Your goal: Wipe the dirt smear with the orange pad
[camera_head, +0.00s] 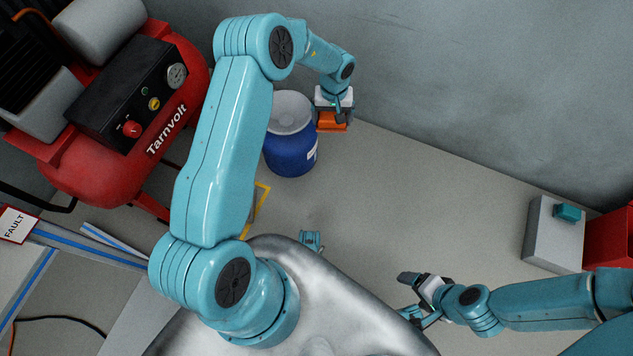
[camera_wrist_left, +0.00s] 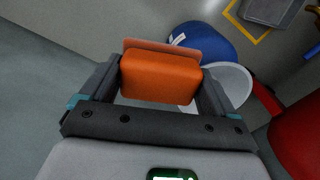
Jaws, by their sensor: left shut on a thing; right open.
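My left gripper (camera_head: 336,114) is shut on the orange pad (camera_head: 331,122), in front of the grey wall and beside the blue drum. In the left wrist view the orange pad (camera_wrist_left: 160,78) sits between the two dark fingers of the left gripper (camera_wrist_left: 158,88), with a thinner orange-brown layer along its far edge. My right gripper (camera_head: 409,294) is open and empty at the lower right, above the floor. I cannot clearly make out the dirt smear in either view; only faint dark marks show on the wall and floor.
The blue drum (camera_head: 291,158) with a pale grey top stands by the wall. A red compressor (camera_head: 95,170) fills the upper left. A grey box (camera_head: 553,236) with a teal part stands at right, next to a red object (camera_head: 610,240). The middle floor (camera_head: 390,200) is clear.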

